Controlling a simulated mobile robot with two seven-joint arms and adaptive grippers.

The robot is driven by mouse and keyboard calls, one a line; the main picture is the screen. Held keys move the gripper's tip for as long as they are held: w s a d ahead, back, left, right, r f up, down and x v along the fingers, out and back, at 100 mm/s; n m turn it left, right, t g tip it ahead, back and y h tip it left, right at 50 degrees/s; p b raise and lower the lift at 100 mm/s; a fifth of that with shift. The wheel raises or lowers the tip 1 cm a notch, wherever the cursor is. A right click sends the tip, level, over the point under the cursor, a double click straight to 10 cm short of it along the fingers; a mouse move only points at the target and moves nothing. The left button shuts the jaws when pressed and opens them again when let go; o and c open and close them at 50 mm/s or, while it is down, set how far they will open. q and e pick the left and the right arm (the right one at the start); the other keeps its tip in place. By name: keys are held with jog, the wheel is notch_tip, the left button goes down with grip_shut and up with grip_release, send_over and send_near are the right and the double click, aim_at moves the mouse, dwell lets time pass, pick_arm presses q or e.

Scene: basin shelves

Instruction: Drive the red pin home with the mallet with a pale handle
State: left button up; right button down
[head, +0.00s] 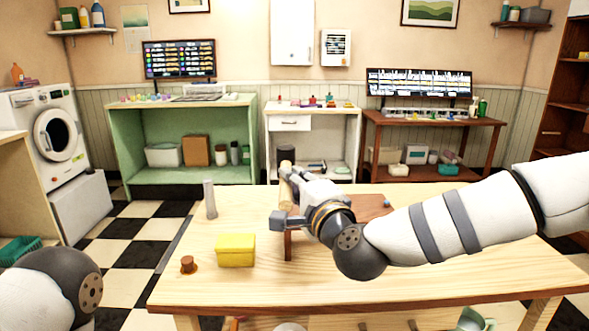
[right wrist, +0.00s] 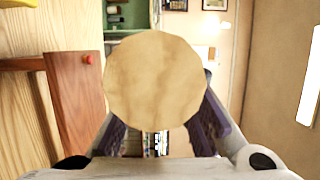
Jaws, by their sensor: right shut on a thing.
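My right gripper (head: 285,196) is shut on the mallet's pale handle (head: 286,188), above the table. A dark cylinder (head: 286,154) shows at the handle's far end; I cannot tell if it is the mallet's head. In the right wrist view, a round pale wooden end (right wrist: 155,80) fills the space between my fingers. The red pin (right wrist: 88,59) shows there as a small red knob at the edge of a red-brown wooden block (right wrist: 82,105), apart from the gripper. The block (head: 370,205) is partly hidden by my right arm in the head view. My left gripper is out of view.
A yellow box (head: 235,250), a brown spool-like piece (head: 188,265) and an upright grey cylinder (head: 210,199) stand on the left of the pale wooden table (head: 450,268). The table's front is mostly clear. Shelves and a washer (head: 50,135) stand behind.

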pick_arm(q)
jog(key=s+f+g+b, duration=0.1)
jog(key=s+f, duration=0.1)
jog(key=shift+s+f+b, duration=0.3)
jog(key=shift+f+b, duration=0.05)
jog(key=shift+b, duration=0.05)
pick_arm(e)
notch_tip(320, 180, down, 7)
jog(key=shift+r, duration=0.15)
jog(key=shift+r, duration=2.8)
